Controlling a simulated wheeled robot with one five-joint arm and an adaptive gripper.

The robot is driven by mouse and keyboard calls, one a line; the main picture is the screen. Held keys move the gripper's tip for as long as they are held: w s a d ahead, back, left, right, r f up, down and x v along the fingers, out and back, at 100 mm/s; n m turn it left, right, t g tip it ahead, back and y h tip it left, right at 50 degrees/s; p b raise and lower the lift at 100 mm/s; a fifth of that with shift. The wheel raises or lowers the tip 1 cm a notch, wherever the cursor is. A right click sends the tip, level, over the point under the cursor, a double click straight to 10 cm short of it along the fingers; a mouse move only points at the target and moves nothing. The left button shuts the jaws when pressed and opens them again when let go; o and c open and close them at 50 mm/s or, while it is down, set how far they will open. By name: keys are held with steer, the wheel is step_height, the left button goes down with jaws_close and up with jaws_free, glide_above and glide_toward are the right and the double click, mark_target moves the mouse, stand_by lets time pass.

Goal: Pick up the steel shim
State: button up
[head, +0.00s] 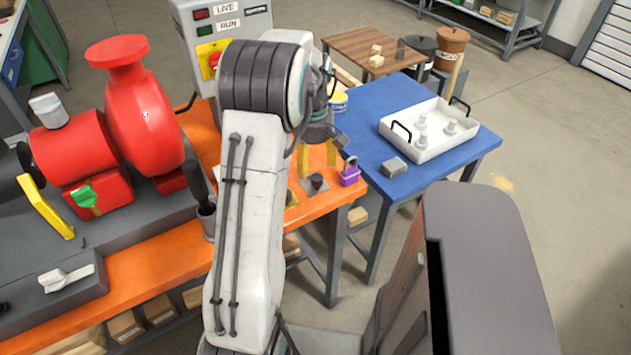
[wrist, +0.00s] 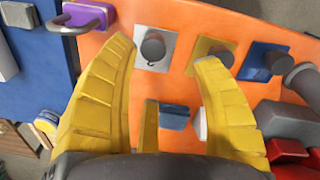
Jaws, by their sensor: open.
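A silver-grey square plate, which looks like the steel shim (wrist: 170,40), lies on the orange bench around a dark round post (wrist: 153,48). In the head view the grey plate (head: 305,186) is near the bench's right end. My gripper (wrist: 165,52) is open, its yellow fingers spread to either side of the plate's near part, with nothing held. In the head view its yellow fingers (head: 318,157) are partly hidden behind my arm. I cannot tell the height of the fingertips above the plate.
A yellow plate (wrist: 200,46) and a blue plate (wrist: 254,52) with posts sit to the right. A blue block (wrist: 174,117) lies between the fingers. A white tray (head: 430,145) is on the blue table (head: 375,100).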

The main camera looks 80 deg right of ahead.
mark_target(317, 177)
steer(key=shift+f+p, duration=0.55)
steer(key=shift+f, duration=0.35)
steer(key=f+p, duration=0.1)
steer(key=p, duration=0.1)
steer(key=f+p, duration=0.1)
steer(key=shift+s+d+f+p, duration=0.2)
steer(key=shift+s+f+p, duration=0.1)
steer(key=shift+s+p, duration=0.1)
steer(key=shift+d+f+p, duration=0.1)
steer(key=shift+f+p, duration=0.65)
steer(key=shift+f, duration=0.55)
steer(key=shift+o, duration=0.2)
jaws_close()
